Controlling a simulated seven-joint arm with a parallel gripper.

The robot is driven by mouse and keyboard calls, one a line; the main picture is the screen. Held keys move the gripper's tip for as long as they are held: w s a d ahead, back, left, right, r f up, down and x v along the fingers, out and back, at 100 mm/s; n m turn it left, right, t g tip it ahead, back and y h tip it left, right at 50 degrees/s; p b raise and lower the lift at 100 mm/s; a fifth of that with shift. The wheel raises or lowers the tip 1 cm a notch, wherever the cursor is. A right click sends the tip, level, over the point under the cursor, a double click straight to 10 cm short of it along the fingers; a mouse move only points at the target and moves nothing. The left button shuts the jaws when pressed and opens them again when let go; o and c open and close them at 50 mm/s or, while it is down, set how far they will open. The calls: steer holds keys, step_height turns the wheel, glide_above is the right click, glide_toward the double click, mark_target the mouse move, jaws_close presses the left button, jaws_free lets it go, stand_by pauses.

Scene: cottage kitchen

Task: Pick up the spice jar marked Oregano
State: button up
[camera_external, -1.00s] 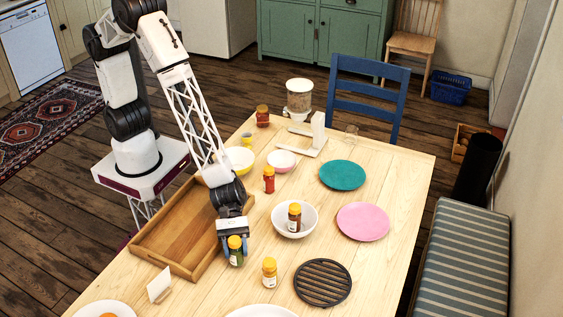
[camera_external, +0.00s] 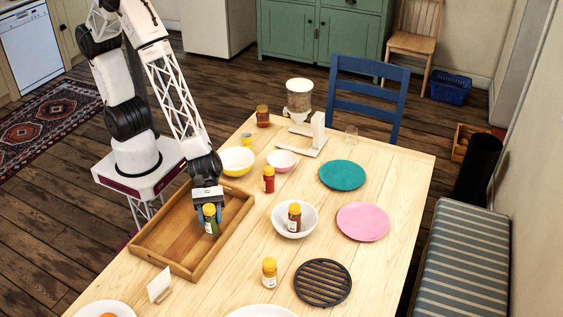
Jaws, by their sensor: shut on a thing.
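My gripper (camera_external: 209,218) is shut on a spice jar (camera_external: 211,226) with a yellow lid and green contents. It holds the jar upright over the right part of the wooden tray (camera_external: 180,268). Whether the jar hangs above the tray floor or touches it is hard to tell. The jar's label is too small to read.
An amber jar (camera_external: 262,116) stands at the table's far end beside a dispenser (camera_external: 299,98). A yellow bowl (camera_external: 237,161) is behind the tray. A white card (camera_external: 159,285) stands in front of it. A black trivet (camera_external: 323,283), pink plate (camera_external: 363,222) and teal plate (camera_external: 342,175) lie right.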

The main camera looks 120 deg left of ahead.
steer(key=shift+s+a+r, duration=0.1)
steer(key=shift+s+a, duration=0.25)
steer(key=shift+s, duration=0.4)
steer(key=shift+s+a+r, duration=0.1)
steer(key=shift+s+a, duration=0.2)
steer(key=shift+s, duration=0.45)
